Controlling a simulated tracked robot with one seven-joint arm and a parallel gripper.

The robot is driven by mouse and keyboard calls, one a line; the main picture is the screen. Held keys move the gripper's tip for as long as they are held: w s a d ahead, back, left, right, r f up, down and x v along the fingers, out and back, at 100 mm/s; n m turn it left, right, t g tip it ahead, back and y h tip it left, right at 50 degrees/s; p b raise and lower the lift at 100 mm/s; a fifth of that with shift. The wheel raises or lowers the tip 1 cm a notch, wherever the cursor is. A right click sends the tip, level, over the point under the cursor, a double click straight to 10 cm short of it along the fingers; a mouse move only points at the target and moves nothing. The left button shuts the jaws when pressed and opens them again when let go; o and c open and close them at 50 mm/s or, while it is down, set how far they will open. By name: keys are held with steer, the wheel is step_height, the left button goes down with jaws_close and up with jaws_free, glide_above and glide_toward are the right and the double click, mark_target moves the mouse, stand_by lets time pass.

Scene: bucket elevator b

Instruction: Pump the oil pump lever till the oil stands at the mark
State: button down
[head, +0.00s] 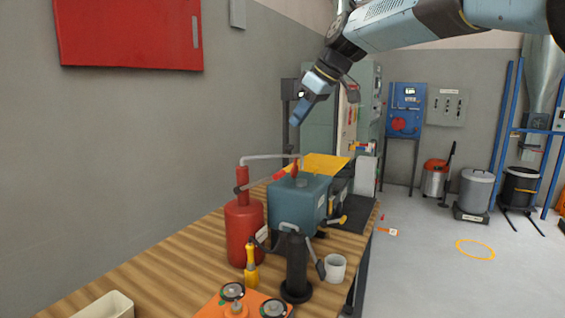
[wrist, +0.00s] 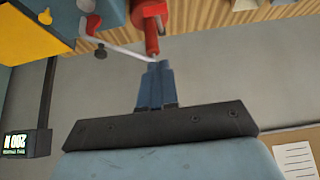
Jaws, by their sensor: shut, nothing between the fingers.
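The red oil pump (head: 244,225) stands on the wooden bench, with a narrow red column and a grey pipe (head: 270,156) bending right from its top. A dark lever with a red grip (head: 283,172) appears to slope up to the right from the column. My gripper (head: 296,121) is above and behind the pump in the head view, pointing down, shut and empty. In the wrist view my gripper (wrist: 156,68) has its fingers together, and the pump column (wrist: 151,38) shows just beyond the tips; I cannot tell the gap. The oil level and its mark cannot be made out.
A blue-grey box (head: 300,203) stands right of the pump, with a yellow sheet (head: 318,165) behind. A yellow-handled tool (head: 250,265), a dark post (head: 297,270) and a white cup (head: 335,268) are in front. The wall and a red cabinet (head: 130,35) are at left.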

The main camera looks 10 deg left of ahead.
glide_above(282, 174)
step_height(282, 174, down, 8)
steer(key=shift+a+r, duration=0.1)
steer(key=shift+a, duration=0.05)
step_height(282, 174, down, 3)
steer(key=shift+f, duration=0.1)
steer(key=shift+d+f, duration=0.2)
steer(key=shift+f, duration=0.45)
